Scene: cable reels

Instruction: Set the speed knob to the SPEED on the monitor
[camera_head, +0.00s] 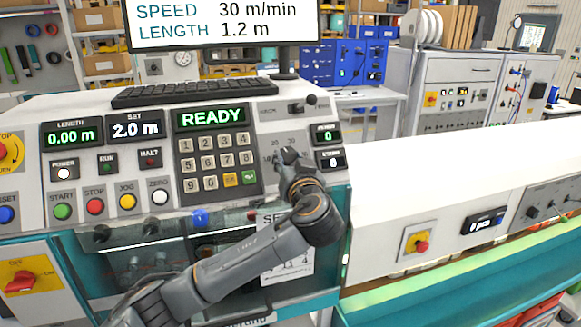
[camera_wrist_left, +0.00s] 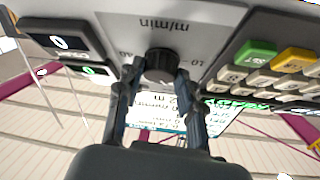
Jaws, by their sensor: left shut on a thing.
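The monitor (camera_head: 222,22) reads SPEED 30 m/min and LENGTH 1.2 m. The black speed knob (camera_wrist_left: 161,62) shows in the left wrist view on a grey plate marked m/min, with numbers around it. My left gripper (camera_wrist_left: 158,78) has a finger on each side of the knob and is shut on it. In the head view, my left gripper (camera_head: 287,158) reaches the panel right of the keypad and covers most of the knob and part of its scale. I cannot read where the knob points. My right gripper is not in view.
The keypad (camera_head: 217,160) sits close left of the knob under a READY display (camera_head: 211,118). The SET display (camera_head: 135,126) reads 2.0 m, the LENGTH display (camera_head: 70,134) 0.00 m. Two small counters (camera_head: 328,160) sit close right. A lever (camera_head: 310,100) stands above; a keyboard (camera_head: 195,91) lies behind.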

